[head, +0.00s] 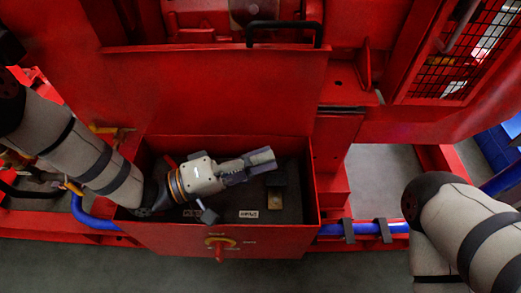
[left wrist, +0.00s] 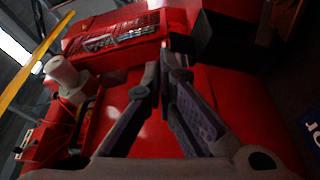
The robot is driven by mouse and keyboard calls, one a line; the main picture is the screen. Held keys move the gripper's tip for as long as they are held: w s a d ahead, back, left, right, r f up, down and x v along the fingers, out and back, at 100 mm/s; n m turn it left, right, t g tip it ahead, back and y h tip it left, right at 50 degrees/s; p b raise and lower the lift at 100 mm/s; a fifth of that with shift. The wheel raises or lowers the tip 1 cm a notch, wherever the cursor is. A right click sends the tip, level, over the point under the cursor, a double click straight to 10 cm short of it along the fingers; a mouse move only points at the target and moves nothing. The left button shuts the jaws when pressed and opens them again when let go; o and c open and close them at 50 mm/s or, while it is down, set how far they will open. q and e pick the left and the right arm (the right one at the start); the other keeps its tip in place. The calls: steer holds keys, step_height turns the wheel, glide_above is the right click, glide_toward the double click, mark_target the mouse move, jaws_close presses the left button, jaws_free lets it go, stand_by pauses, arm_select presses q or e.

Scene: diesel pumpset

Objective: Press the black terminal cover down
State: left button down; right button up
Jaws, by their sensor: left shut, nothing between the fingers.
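The black terminal cover appears to be the small dark block (head: 277,180) with a tan lower part, inside the open red box, right of my left gripper. Its exact tilt is hard to tell in the shadow. My left gripper (head: 268,159) reaches over the box from the left, shut and empty, with its fingertips just above and left of the block in the picture. Whether they touch it cannot be told. In the left wrist view the fingers (left wrist: 167,68) converge at their tips with nothing between them. A black block (left wrist: 222,38) shows beyond them at upper right. My right gripper is out of view.
The red box (head: 135,228) has raised walls around a dark floor with white labels (head: 248,214). A red-yellow rotary switch (head: 220,243) is on its front. A tall red panel (head: 225,95) stands behind. A blue pipe (head: 365,229) runs along the right.

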arm_select(q)
steer(key=shift+s, duration=0.15)
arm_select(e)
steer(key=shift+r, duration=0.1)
arm_select(q)
steer(key=shift+r, duration=0.1)
stand_by(0.3)
step_height(320, 180, up, 10)
stand_by(0.3)
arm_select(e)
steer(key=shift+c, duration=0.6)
